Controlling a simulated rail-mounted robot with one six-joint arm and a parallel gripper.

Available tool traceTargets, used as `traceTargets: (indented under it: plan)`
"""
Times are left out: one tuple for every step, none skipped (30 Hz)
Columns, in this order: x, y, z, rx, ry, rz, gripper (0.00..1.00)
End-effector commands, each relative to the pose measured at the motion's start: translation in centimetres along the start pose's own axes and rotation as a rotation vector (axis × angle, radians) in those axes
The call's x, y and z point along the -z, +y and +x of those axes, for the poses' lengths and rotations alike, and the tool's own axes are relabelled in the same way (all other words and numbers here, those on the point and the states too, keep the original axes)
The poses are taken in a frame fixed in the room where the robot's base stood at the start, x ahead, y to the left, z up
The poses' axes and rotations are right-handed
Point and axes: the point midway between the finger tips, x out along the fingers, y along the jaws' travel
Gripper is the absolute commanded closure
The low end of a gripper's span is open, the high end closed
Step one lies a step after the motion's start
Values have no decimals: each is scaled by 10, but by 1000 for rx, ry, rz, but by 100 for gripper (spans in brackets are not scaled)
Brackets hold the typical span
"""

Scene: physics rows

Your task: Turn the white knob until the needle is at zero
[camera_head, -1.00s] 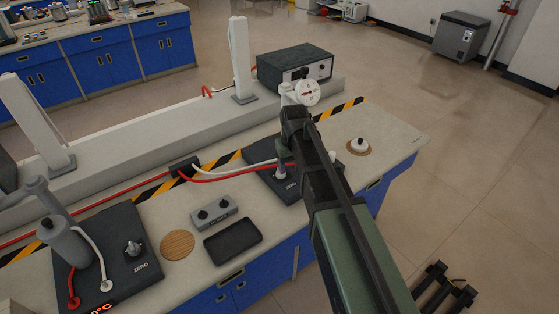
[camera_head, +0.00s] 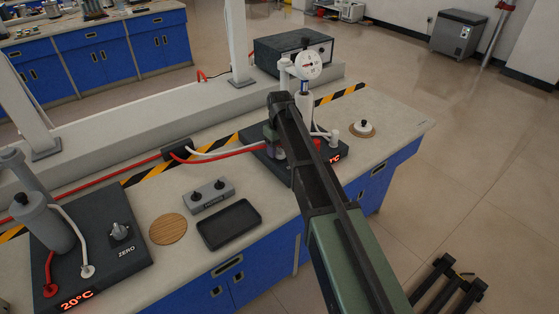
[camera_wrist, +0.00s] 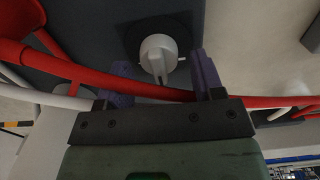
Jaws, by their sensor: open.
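The white knob (camera_wrist: 159,55) sits on a dark round plate on a grey panel in the wrist view, with its pointer ridge toward my gripper. My gripper (camera_wrist: 161,72) is open, its two purple fingers either side of the knob with gaps. I cannot tell how deep the fingertips reach. A red hose (camera_wrist: 140,87) crosses close to the fingers. In the head view my arm hides the knob, and my gripper (camera_head: 275,143) is low over the dark instrument base (camera_head: 250,142). The dial gauge (camera_head: 308,66) stands behind; its needle is too small to read.
A second instrument (camera_head: 140,262) labelled ZERO stands at the left. A grey two-knob box (camera_head: 208,197), a black tray (camera_head: 230,224) and a wooden disc (camera_head: 168,230) lie between. Red and white hoses run to my gripper's left. The bench's right end is mostly clear.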

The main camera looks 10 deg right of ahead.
Motion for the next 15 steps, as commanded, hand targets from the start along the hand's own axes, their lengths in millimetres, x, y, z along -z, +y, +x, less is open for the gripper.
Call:
traceTargets:
  plan:
    - [0, 0, 7, 0, 0, 0, 39]
    - [0, 0, 7, 0, 0, 0, 39]
    - [0, 0, 6, 0, 0, 0, 39]
    - [0, 0, 5, 0, 0, 0, 39]
    - [0, 0, 4, 0, 0, 0, 39]
    - [0, 0, 4, 0, 0, 0, 39]
    - [0, 0, 4, 0, 0, 0, 39]
    - [0, 0, 4, 0, 0, 0, 39]
    - [0, 0, 4, 0, 0, 0, 45]
    - [0, 0, 4, 0, 0, 0, 49]
    - [0, 0, 4, 0, 0, 0, 54]
    - [0, 0, 4, 0, 0, 0, 60]
    - [0, 0, 4, 0, 0, 1, 65]
    - [0, 0, 4, 0, 0, 1, 69]
    - [0, 0, 4, 0, 0, 1, 75]
